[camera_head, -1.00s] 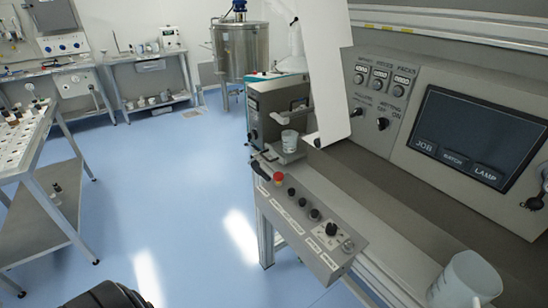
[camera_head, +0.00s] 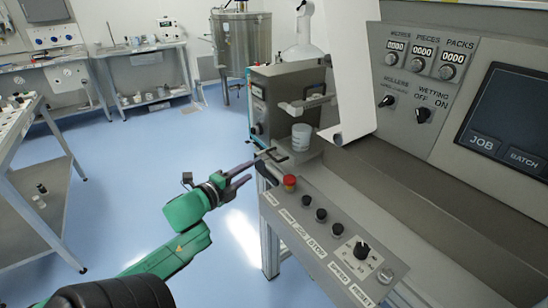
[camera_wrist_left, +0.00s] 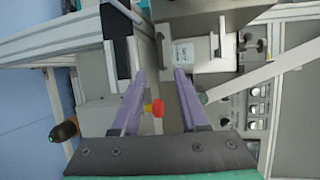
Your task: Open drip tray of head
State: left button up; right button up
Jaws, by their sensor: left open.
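The printing head (camera_head: 262,100) is a grey box unit on the machine's left end. A clear cup (camera_head: 301,137) stands upright below its arm, on a grey tray-like ledge (camera_head: 312,150). A dark U-shaped handle (camera_head: 276,156) sticks out at the ledge's front; I take it as the drip tray's handle. My left gripper (camera_head: 251,171) is open and empty, its fingertips just left of this handle, seemingly apart from it. In the left wrist view, the two purple-grey fingers (camera_wrist_left: 160,73) point toward the ledge. My right gripper is out of view.
A control panel with a red button (camera_head: 289,182) and black knobs lies right of my left gripper. The big console with a screen (camera_head: 508,110) stands at right. A steel tank (camera_head: 241,45) and tables stand behind. Blue floor (camera_head: 140,150) at left is clear.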

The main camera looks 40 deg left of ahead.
aim_at(272, 157)
pick_arm(q)
jog(key=w, duration=0.4)
jog(key=w+a+f, duration=0.1)
jog(key=w, duration=0.4)
jog(key=w+f, duration=0.1)
jog(key=w, duration=0.3)
jog(key=shift+w+a+f, duration=0.25)
jog(key=shift+s, duration=0.1)
grip_shut()
dwell(0.6)
